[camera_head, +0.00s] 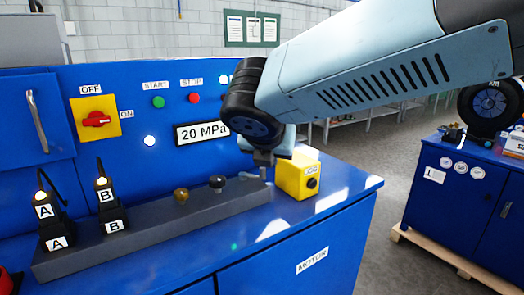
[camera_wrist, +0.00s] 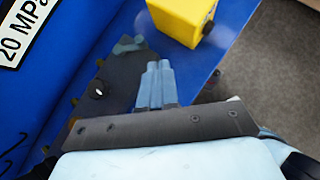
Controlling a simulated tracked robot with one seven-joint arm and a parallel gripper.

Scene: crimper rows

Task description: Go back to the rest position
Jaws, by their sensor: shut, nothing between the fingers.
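My gripper (camera_head: 264,160) hangs from my light-blue arm above the right end of the grey manifold block (camera_head: 150,226), just left of the yellow JOG box (camera_head: 297,177). In the wrist view my gripper's two fingers (camera_wrist: 156,82) are pressed together with nothing between them. They point toward the manifold block (camera_wrist: 122,80), and the yellow box (camera_wrist: 182,18) is beyond them. I cannot tell whether the fingertips touch the block.
The blue machine panel carries a red switch (camera_head: 96,119), a green START button (camera_head: 158,102), a red STOP button (camera_head: 194,97) and a 20 MPa display (camera_head: 202,132). Connectors A (camera_head: 54,222) and B (camera_head: 110,204) stand at the left. A blue cabinet (camera_head: 456,190) stands at right across open floor.

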